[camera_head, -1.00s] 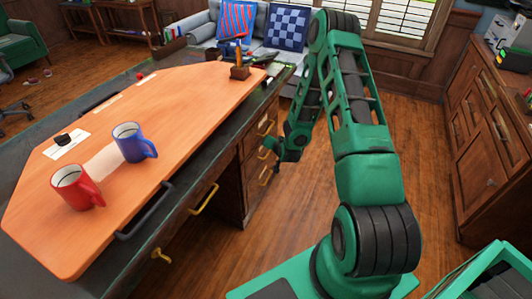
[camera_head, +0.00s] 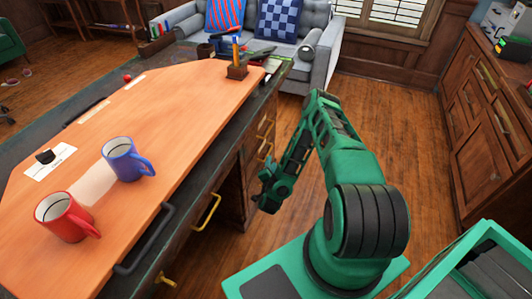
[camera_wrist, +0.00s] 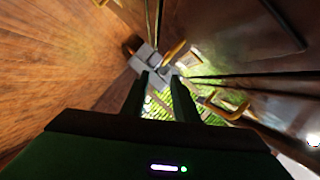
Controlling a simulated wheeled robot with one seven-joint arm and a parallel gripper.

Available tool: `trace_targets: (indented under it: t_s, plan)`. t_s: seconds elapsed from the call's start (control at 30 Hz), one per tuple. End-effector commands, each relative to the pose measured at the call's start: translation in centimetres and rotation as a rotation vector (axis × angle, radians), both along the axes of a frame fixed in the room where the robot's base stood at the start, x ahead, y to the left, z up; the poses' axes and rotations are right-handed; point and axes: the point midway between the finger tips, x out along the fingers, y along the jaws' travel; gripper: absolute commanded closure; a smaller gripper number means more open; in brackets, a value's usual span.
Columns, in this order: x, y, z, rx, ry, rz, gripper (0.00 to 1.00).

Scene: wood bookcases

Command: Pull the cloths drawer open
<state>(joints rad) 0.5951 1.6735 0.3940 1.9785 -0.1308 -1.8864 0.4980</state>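The wooden desk (camera_head: 228,187) has a pedestal of stacked drawers with gold handles at its far right end. One gold handle (camera_head: 265,151) shows on the pedestal in the head view. Two gold handles, a nearer one (camera_wrist: 229,104) and a farther one (camera_wrist: 176,49), show in the wrist view. I cannot tell which drawer is the cloths drawer. No drawer there looks pulled out. My gripper (camera_head: 265,196) is beside the pedestal, low and apart from the handles. In the wrist view my gripper (camera_wrist: 163,85) has its two fingers parted with nothing between them.
A red mug (camera_head: 62,220) and a blue mug (camera_head: 120,162) stand on the orange desktop (camera_head: 165,120). Another gold handle (camera_head: 207,212) is on the desk's near front. A grey sofa (camera_head: 320,65) stands behind. Wooden cabinets (camera_head: 485,130) line the right. Floor between is clear.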

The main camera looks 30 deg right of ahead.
Motion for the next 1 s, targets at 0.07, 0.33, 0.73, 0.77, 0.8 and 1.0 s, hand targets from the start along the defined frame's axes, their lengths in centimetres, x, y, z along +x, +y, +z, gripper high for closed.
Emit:
trace_targets:
  t_s: [0.07,0.33,0.73,0.77,0.8,1.0]
  plan:
    - [1.1,0.3,-0.2,0.001,-0.002,0.011,0.73]
    - [5.4,-1.1,-1.2,-0.001,-0.001,0.026,0.73]
    - [8.7,-2.9,-2.1,0.0,0.002,0.032,0.73]
    - [8.8,-2.9,-2.1,0.0,0.002,0.032,0.73]
    - [8.8,-2.9,-2.1,0.0,0.002,0.032,0.73]
    - [8.8,-2.9,-2.1,0.0,0.002,0.032,0.73]
